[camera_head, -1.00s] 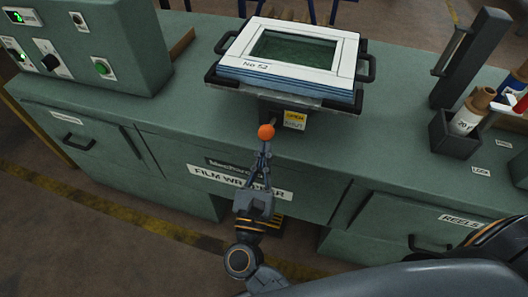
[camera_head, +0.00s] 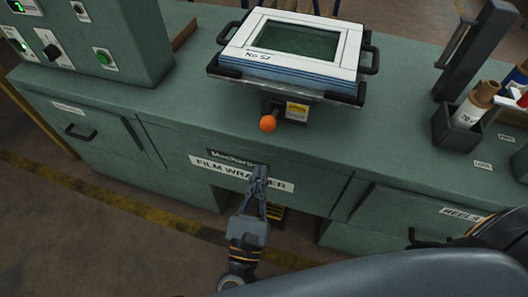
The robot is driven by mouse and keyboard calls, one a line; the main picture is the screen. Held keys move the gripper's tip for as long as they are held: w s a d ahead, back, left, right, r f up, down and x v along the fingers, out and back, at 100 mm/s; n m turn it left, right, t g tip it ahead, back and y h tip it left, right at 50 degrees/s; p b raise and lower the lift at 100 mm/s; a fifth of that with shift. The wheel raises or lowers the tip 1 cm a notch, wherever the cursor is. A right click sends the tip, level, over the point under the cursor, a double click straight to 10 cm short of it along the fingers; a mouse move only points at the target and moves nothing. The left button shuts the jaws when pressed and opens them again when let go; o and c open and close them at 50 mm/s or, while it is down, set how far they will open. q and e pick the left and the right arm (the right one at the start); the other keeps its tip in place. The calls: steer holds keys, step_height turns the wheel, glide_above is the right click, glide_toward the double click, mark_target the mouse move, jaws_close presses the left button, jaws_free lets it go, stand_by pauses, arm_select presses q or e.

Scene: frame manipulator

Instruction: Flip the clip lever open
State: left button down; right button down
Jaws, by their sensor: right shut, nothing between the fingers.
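The clip lever ends in an orange ball knob (camera_head: 268,124). It sticks out toward the front from a dark block under the frame holder, beside a small yellow and white label (camera_head: 297,111). The lever's short stem is mostly hidden by the knob. My right gripper (camera_head: 261,168) is shut and empty. It is below and in front of the knob, apart from it, over the cabinet's front face by the FILM WRAPPER sign. My left gripper is not in view.
A white frame marked No 52 (camera_head: 245,54) lies on a black holder with side handles (camera_head: 227,33). A control box (camera_head: 130,65) stands at left. A dark post (camera_head: 478,50) and a tube holder (camera_head: 455,133) stand at right. The green counter between is mostly clear.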

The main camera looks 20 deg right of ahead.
steer(key=shift+v, duration=2.4)
